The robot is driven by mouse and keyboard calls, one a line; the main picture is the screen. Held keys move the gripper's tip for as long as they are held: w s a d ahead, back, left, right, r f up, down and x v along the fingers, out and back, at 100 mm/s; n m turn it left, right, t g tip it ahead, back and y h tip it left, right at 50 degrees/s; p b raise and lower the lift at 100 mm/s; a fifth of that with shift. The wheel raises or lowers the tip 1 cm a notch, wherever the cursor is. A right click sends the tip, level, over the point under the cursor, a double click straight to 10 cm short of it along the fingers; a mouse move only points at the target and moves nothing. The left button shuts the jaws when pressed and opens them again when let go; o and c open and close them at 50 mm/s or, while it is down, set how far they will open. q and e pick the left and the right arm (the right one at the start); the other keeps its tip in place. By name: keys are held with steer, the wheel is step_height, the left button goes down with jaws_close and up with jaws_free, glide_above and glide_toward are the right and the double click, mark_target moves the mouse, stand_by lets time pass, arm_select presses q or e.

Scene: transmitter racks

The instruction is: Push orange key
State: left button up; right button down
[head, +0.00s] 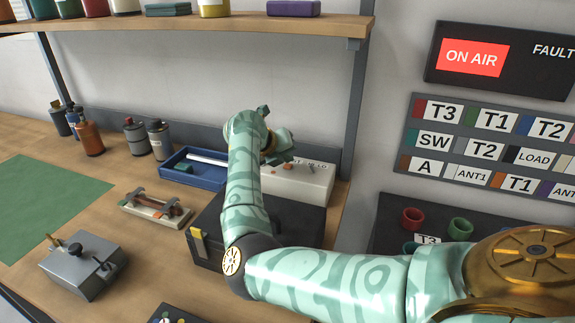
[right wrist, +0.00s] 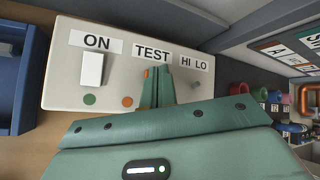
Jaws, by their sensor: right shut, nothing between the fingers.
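A white control panel (right wrist: 70,60) has labels ON, TEST and HI LO in the right wrist view. A small orange piece, which looks like the orange key (right wrist: 147,73), shows just below TEST at the left edge of my right gripper (right wrist: 160,71). The fingers hide most of it, and I cannot tell whether they touch it. A white rocker (right wrist: 92,69) sits under ON. In the head view my right gripper (head: 284,157) is over the white panel (head: 310,188), shut and empty. My left gripper is out of view.
The panel stands behind a black case (head: 208,250) on the bench. A blue tray (head: 190,180) is to its left. A shelf (head: 200,27) hangs above, with an upright (head: 358,110) at right. A toggle (right wrist: 171,48) sits under HI LO.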

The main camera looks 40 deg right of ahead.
steer(key=shift+f, duration=0.4)
steer(key=shift+r, duration=0.1)
steer(key=shift+r+p, duration=0.35)
steer(key=shift+r, duration=0.05)
step_height(320, 180, up, 6)
steer(key=p, duration=0.4)
stand_by(0.3)
steer(key=shift+s+f, duration=0.1)
